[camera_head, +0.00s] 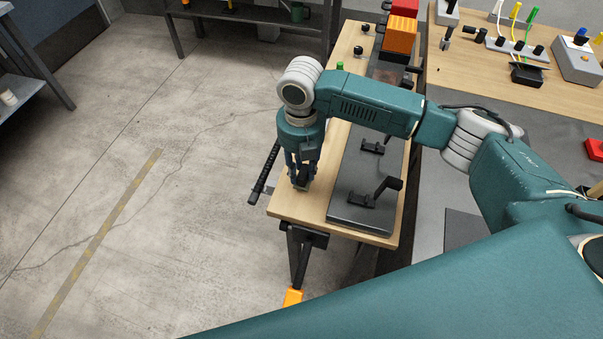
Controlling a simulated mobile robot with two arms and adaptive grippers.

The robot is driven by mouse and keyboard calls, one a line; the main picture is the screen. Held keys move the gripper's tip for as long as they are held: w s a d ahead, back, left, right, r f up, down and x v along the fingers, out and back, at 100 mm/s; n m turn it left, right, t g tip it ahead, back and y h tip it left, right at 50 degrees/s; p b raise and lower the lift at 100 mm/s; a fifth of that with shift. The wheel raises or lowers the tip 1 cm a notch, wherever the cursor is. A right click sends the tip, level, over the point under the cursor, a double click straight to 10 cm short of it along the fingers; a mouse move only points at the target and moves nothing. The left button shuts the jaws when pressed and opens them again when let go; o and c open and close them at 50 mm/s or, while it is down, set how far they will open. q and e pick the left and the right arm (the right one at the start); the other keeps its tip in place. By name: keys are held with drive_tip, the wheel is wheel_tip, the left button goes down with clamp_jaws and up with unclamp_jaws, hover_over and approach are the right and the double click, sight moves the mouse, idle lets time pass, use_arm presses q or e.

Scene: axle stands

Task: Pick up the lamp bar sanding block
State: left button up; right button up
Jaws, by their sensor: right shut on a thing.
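My right gripper (300,182) reaches down from the wrist over the near left corner of the narrow wooden bench (287,207). It is shut on a small dark thing at its fingertips, which I take to be the sanding block. The fingers hide most of this thing, and I cannot tell whether it touches the bench top. My left gripper is not in view.
A dark plate (360,215) with black brackets lies just right of the gripper. A black ribbed bar (265,172) sticks out along the bench's left edge. An orange box (400,36) stands at the far end. The floor to the left is clear.

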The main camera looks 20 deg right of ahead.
sight(301, 170)
wheel_tip(301, 170, up, 18)
drive_tip(key=shift+r+b, duration=0.1)
drive_tip(key=shift+b, duration=0.95)
clamp_jaws()
